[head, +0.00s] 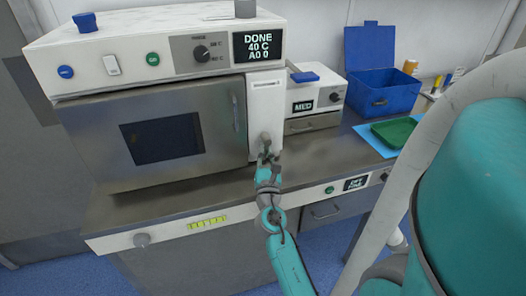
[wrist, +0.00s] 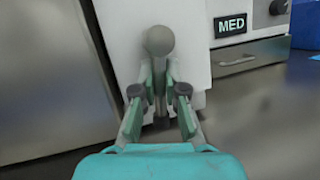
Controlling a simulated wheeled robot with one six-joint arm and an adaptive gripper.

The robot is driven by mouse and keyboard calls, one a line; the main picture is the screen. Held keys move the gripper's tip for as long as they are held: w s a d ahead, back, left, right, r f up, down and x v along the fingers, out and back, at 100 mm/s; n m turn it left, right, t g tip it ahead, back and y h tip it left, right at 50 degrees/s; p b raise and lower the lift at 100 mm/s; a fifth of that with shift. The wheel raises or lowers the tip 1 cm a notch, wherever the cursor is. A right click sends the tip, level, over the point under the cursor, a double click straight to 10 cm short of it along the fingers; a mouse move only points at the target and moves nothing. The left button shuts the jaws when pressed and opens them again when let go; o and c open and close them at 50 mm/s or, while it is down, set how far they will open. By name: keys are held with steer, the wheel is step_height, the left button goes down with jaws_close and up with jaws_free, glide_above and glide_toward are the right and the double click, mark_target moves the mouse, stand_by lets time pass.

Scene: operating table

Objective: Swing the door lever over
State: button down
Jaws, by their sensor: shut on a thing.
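The door lever (head: 265,137) is a grey stem with a round knob on the white panel (head: 264,100) right of the steel oven door (head: 105,165). In the wrist view the lever's knob (wrist: 160,40) stands above the fingertips and its stem runs down between them. My gripper (head: 267,158) has come up from the front; in the wrist view my gripper (wrist: 159,80) is shut on the lever, one finger on each side of the stem. The lower stem is partly hidden by the fingers.
The oven's display (head: 257,45) reads "DONE 40 C A0 0". Right of it stand a small white unit (head: 315,103) marked MED, an open blue box (head: 383,92) and a green tray (head: 396,131). The steel counter (head: 185,200) in front of the door is clear.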

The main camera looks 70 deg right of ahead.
steer(key=shift+s+d+f+n+t, duration=0.15)
steer(key=shift+n+t, duration=0.35)
steer(key=shift+n, duration=0.7)
steer(key=shift+t, duration=0.3)
steer(key=c, duration=1.2)
jaws_free()
steer(key=shift+s, duration=0.1)
steer(key=v, duration=1.2)
steer(key=shift+r, duration=0.3)
